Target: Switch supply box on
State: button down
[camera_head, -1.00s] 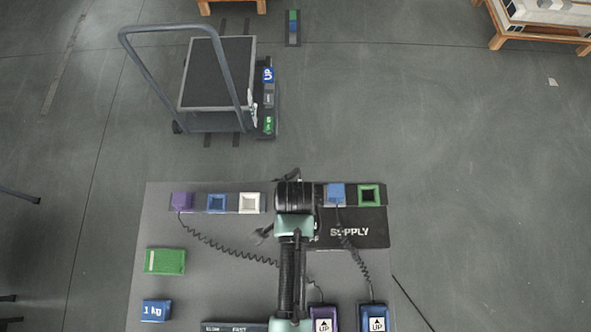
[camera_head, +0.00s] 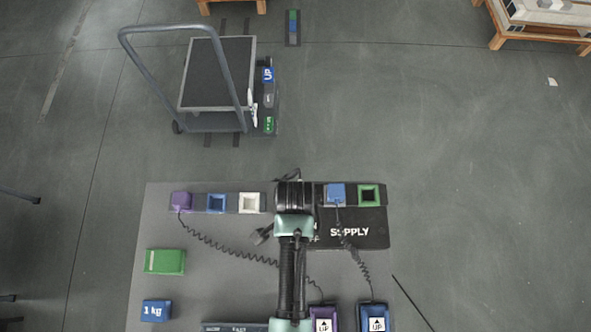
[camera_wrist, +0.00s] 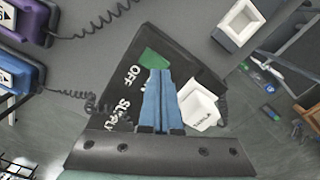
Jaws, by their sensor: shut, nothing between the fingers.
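The supply box (camera_head: 375,228) is a black box with white SUPPLY lettering, partly hidden by my arm in the head view. In the wrist view its black face (camera_wrist: 112,127) shows the words OFF and SUPPLY. A green part (camera_wrist: 152,58) on it lies at the tips of my gripper (camera_wrist: 158,74). My gripper's blue fingers are together and empty, over the box. They hide part of the lettering and the middle of the switch area. I cannot tell whether the tips touch the green part. A white block (camera_wrist: 200,107) sits right beside the fingers.
A row of coloured sockets, including a green one (camera_head: 369,195), runs along the back. Purple (camera_head: 323,318) and blue (camera_head: 373,317) UP handsets with coiled cords lie in front. A green block (camera_head: 165,261) and a blue 1 kg block (camera_head: 155,310) stand left. A trolley (camera_head: 217,75) stands behind.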

jog(key=shift+f+b, duration=0.65)
jog(key=shift+f, duration=0.3)
dwell(0.6)
notch_tip(320, 180, up, 7)
jog(key=p, duration=0.7)
jog(key=shift+p, duration=0.35)
dwell(0.4)
